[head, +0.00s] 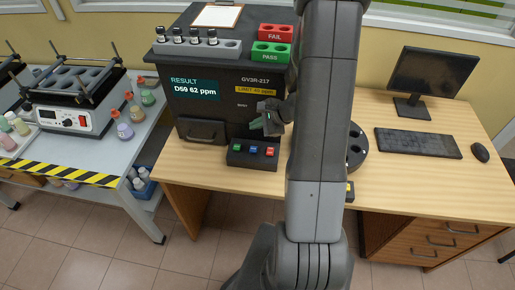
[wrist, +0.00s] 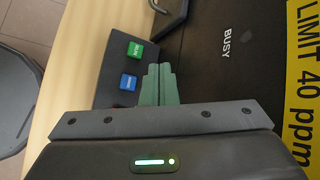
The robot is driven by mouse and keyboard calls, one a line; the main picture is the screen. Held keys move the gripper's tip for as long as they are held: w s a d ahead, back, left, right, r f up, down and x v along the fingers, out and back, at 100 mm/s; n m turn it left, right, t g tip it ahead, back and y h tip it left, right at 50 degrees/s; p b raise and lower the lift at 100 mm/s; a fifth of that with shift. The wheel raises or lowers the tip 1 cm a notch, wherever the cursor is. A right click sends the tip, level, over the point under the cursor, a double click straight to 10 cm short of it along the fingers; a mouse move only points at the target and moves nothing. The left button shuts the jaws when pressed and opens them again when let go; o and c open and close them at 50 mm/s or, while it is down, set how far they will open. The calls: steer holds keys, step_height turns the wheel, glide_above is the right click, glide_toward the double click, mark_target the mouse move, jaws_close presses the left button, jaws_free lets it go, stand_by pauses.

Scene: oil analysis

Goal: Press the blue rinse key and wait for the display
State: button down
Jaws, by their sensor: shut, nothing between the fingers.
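The blue rinse key (head: 254,150) is the middle of three keys on a dark key box (head: 238,162) in front of the analyser, between a green key (head: 237,147) and a red key (head: 269,152). In the wrist view the blue key (wrist: 128,82) and green key (wrist: 135,50) show; the red key is hidden. My gripper (head: 262,124) is shut and empty, above and apart from the keys. Its green fingertips (wrist: 157,80) show right of the blue key in the wrist view. The display (head: 195,90) reads "RESULT D59 62 ppm".
The analyser (head: 250,108) has a "LIMIT 40 ppm" label and a "BUSY" mark. Vials in a rack (head: 200,48), a red FAIL tray (head: 276,33) and a green PASS tray (head: 270,52) stand on top. A keyboard (head: 418,143) and monitor (head: 432,72) are at right.

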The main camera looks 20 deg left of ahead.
steer(key=shift+f, duration=0.1)
steer(key=b, duration=0.6)
glide_above(256, 150)
steer(key=f, duration=0.7)
steer(key=shift+w+f, duration=0.2)
steer(key=shift+f+b, duration=0.55)
steer(key=shift+f, duration=0.1)
steer(key=shift+f, duration=0.1)
stand_by(0.8)
steer(key=shift+f+b, duration=0.3)
steer(key=shift+b, duration=0.3)
steer(key=shift+f+b, duration=0.55)
steer(key=shift+b, duration=0.05)
stand_by(0.5)
steer(key=shift+r, duration=0.1)
steer(key=shift+r+p, duration=0.6)
steer(key=shift+r, duration=0.3)
steer(key=shift+r, duration=0.1)
